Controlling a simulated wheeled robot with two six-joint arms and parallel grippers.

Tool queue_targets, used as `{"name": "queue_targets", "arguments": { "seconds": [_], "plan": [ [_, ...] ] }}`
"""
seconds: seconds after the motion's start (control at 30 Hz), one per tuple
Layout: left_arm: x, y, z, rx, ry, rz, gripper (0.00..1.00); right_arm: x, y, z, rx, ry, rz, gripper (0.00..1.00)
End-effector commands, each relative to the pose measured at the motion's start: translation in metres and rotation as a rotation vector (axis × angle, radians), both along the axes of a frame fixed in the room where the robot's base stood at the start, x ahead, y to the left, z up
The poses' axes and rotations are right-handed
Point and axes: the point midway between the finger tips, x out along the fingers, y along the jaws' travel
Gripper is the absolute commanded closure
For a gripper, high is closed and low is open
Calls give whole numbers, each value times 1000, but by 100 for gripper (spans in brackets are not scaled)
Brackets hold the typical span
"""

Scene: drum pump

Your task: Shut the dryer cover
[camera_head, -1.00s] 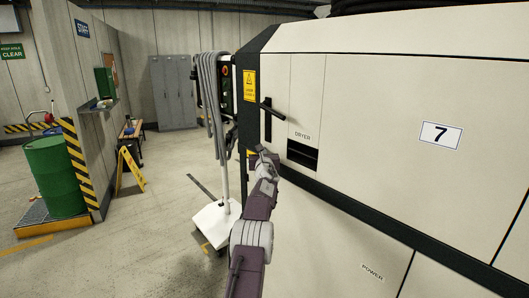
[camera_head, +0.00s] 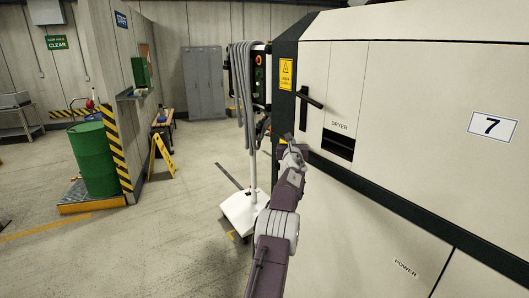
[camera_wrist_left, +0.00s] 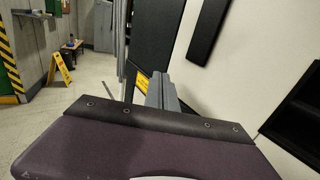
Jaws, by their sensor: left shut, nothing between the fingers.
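The dryer section is on the pale machine front in the head view, with a DRYER label (camera_head: 339,127) above a dark rectangular recess (camera_head: 338,146). The recess also shows at the right of the left wrist view (camera_wrist_left: 300,112). I cannot tell a separate cover or how far it stands open. A black handle (camera_head: 311,98) juts out to the upper left of the label. My left gripper (camera_head: 289,141) is shut and empty, just left of the recess and below the handle, apparently apart from both. Its fingers show in the left wrist view (camera_wrist_left: 163,92). My right gripper is not in view.
A white wheeled stand (camera_head: 241,213) with hanging grey hoses (camera_head: 242,85) and a control box (camera_head: 259,75) is just left of the machine. A yellow floor sign (camera_head: 162,155) and a green drum (camera_head: 94,158) are further left. The floor between them is clear.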

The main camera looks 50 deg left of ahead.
Motion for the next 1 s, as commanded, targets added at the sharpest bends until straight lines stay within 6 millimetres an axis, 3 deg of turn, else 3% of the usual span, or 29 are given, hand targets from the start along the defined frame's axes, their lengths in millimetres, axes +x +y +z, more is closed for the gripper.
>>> {"name": "queue_targets", "arguments": {
  "seconds": [0.3,0.5,0.7,1.0],
  "plan": [
    [-46,9,-14,-1,0,6,100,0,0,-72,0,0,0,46],
    [-84,16,-10,-1,1,7,100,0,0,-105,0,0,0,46],
    [-100,18,-5,-4,2,5,100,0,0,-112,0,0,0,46],
    [-101,18,-4,-4,4,5,100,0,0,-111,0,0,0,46]
  ]
}}
